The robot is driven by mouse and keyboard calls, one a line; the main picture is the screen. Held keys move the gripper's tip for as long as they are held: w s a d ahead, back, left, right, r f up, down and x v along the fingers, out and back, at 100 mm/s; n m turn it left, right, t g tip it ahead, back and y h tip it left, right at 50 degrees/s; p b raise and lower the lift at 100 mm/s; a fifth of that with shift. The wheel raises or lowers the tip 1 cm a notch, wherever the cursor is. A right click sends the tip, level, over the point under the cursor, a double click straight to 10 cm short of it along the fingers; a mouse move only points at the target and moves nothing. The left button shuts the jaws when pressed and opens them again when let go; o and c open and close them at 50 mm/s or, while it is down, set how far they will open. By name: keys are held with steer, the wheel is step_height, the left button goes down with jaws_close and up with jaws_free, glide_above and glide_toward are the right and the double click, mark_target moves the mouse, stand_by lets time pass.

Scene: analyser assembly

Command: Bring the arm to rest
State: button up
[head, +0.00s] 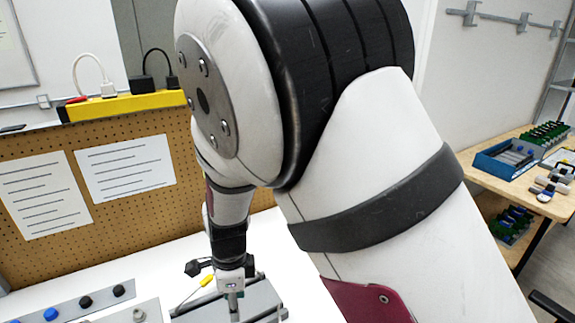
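My white arm fills the middle and right of the head view and hides much of the bench. Its far end reaches down over the white bench top. My gripper (229,270) is small and far off there, above a grey fixture (262,297). Dark parts show on either side of it, and a small pale piece with a grey lower end shows at its tip. I cannot tell whether the fingers are open or shut, or whether that piece is held.
A pegboard (110,222) with two paper sheets and a yellow power strip (125,104) stands behind the bench. A grey strip (82,304) with blue and black knobs lies at the lower left. A wooden table (485,160) with a blue tray (508,160) stands at the right.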

steer(key=s+d+r+n+t+y, duration=0.2)
steer(key=d+r+n, duration=0.6)
steer(key=d+r, duration=1.1)
steer(key=s+d+r+n+t+h, duration=0.2)
steer(key=s+d+r+n, duration=0.5)
steer(key=s+d, duration=0.5)
step_height(320, 180, up, 2)
steer(key=shift+s+d+r+n+t+h, duration=0.1)
steer(key=shift+s+d+n+t+h, duration=0.3)
steer(key=shift+t, duration=0.4)
steer(key=shift+c, duration=0.6)
